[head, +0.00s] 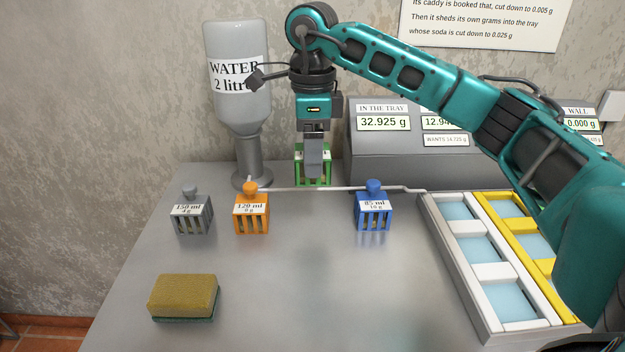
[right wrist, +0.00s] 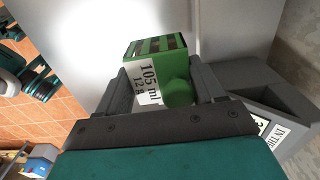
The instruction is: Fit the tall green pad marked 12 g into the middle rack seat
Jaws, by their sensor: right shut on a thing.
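The green caddy, a slatted block labelled 105 ml 12 g (right wrist: 157,68), is between the fingers of my right gripper (right wrist: 163,88). In the head view the green caddy (head: 299,176) shows behind my right gripper (head: 314,158), at the back of the table near the water bottle. My right gripper is shut on it; whether its base touches the table I cannot tell. A rack with white and yellow frames (head: 445,243) stands at the right, with pale blue openings in rows. A middle opening of the white row (head: 482,251) looks empty. My left gripper is not in view.
Grey 150 ml (head: 191,217), orange 120 ml (head: 251,213) and blue 85 ml (head: 374,209) caddies stand along a thin pipe (head: 320,188). A sponge (head: 184,295) lies at front left. The water bottle (head: 237,75) and grey display console (head: 370,160) stand behind. The centre front is clear.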

